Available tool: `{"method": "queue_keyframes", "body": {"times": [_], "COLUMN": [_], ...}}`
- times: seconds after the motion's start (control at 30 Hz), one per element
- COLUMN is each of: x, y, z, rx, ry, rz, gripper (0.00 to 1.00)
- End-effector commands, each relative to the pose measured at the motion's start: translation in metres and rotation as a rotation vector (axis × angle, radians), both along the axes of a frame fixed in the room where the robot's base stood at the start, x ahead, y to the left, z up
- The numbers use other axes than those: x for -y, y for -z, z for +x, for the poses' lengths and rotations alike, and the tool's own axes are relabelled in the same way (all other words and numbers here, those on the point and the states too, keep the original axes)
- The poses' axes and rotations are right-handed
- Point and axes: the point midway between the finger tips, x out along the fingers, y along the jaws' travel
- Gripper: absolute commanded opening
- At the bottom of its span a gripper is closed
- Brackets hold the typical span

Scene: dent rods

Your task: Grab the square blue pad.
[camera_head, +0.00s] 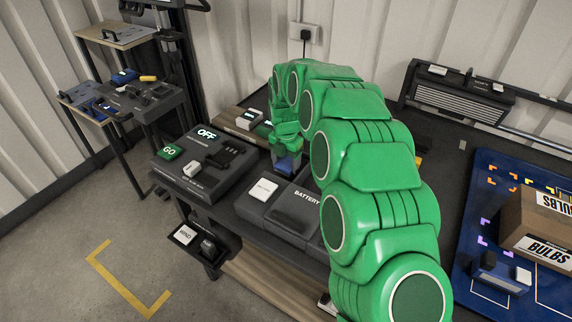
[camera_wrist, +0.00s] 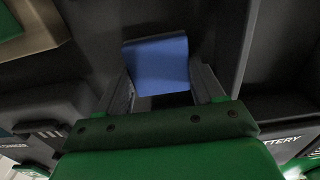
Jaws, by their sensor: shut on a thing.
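The square blue pad (camera_wrist: 157,63) is between the two fingers of my gripper (camera_wrist: 163,84) in the wrist view, and the gripper is shut on it. The pad's flat blue face shows there, slightly tilted. In the head view a small part of the blue pad (camera_head: 287,163) shows under my gripper (camera_head: 287,152), at the back of the dark bench beside the battery unit. My green arm hides much of the area around it. I cannot tell whether the pad touches the surface below.
A dark console (camera_head: 205,165) with a green GO button (camera_head: 170,151) stands to the left. The battery unit (camera_head: 295,205) is in front of the gripper. A blue mat (camera_head: 553,286) with a BULBS box (camera_head: 512,222) lies to the right. The wall is close behind.

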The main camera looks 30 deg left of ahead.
Motion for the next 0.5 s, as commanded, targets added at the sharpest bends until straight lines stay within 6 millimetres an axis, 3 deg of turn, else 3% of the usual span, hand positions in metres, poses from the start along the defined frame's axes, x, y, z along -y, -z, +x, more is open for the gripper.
{"method": "queue_keyframes", "body": {"times": [0.2,0.5], "x": [0.001,0.015], "y": [-0.026,-0.048], "z": [0.000,-0.016], "rx": [0.002,0.000], "ry": [0.000,-0.001], "rz": [0.001,0.000], "gripper": [0.37,0.37]}}
